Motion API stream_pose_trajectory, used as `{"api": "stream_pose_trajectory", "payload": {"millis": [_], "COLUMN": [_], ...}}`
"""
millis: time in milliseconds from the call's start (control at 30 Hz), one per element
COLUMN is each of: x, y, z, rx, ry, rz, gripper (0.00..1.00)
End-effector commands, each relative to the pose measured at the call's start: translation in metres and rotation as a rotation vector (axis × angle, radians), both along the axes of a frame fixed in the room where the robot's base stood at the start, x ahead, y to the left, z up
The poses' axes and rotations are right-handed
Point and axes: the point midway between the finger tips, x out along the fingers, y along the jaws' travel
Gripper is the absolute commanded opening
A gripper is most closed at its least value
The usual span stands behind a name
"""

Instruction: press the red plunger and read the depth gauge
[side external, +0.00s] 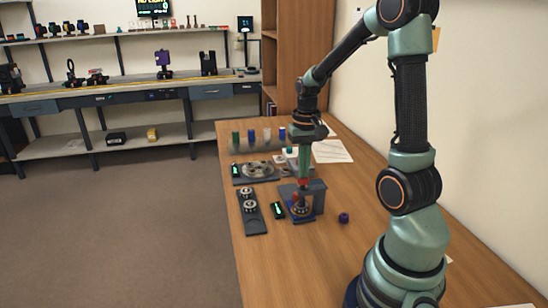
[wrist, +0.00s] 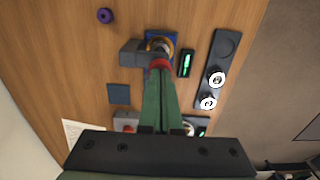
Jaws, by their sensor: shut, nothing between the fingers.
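The red plunger (side external: 303,183) stands upright in a dark grey press stand (side external: 318,196), above a round brass-and-dark part on a blue base. My gripper (side external: 304,177) points down with its shut, empty fingers at the plunger's top, and seems to touch it. In the wrist view, the fingertips (wrist: 160,74) partly cover the red plunger (wrist: 159,63). A black gauge with a lit green display (side external: 278,210) lies just left of the stand. It also shows in the wrist view (wrist: 186,63), right of the plunger. Its reading is too small to make out.
A dark tray (side external: 254,226) holding two ring parts lies left of the gauge. A second green-lit device (side external: 236,170) and a grey plate with round parts (side external: 258,180) lie farther back. A purple knob (side external: 344,217) sits right of the stand. The near tabletop is clear.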

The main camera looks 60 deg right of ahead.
Motion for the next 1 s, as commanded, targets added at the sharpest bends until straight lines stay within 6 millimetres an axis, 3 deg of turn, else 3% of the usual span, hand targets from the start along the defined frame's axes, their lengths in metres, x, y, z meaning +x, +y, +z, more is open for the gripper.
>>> {"api": "stream_pose_trajectory", "payload": {"millis": [267,1000], "x": [0.000,0.000], "y": [0.000,0.000], "z": [0.002,0.062], "rx": [-0.001,-0.001], "ry": [-0.001,-0.003], "rz": [0.000,0.000], "gripper": [0.00,0.00]}}
